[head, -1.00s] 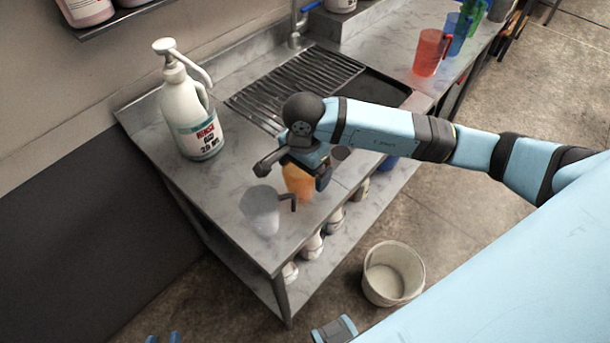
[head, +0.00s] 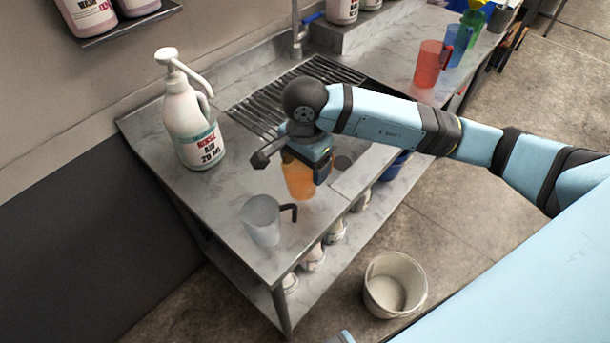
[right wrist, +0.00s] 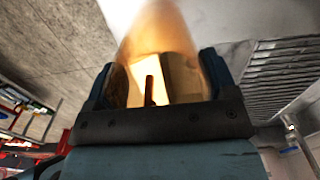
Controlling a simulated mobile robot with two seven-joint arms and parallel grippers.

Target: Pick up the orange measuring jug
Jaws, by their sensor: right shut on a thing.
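The orange measuring jug (head: 298,181) is at the steel counter, behind and right of the grey jug. My right gripper (head: 311,165) is shut on it from above, and the gripper and wrist hide its upper part. I cannot tell whether its base touches the counter. In the right wrist view the orange jug (right wrist: 155,38) fills the space between the two fingers of the gripper (right wrist: 155,78), blurred and close. My left gripper is not in view.
A grey jug (head: 262,222) stands close in front of the orange one. A rinse aid pump bottle (head: 192,125) stands at left, and a drain rack (head: 268,100) lies behind. Red (head: 430,64) and blue (head: 459,46) jugs stand far right. A white bucket (head: 394,284) is on the floor.

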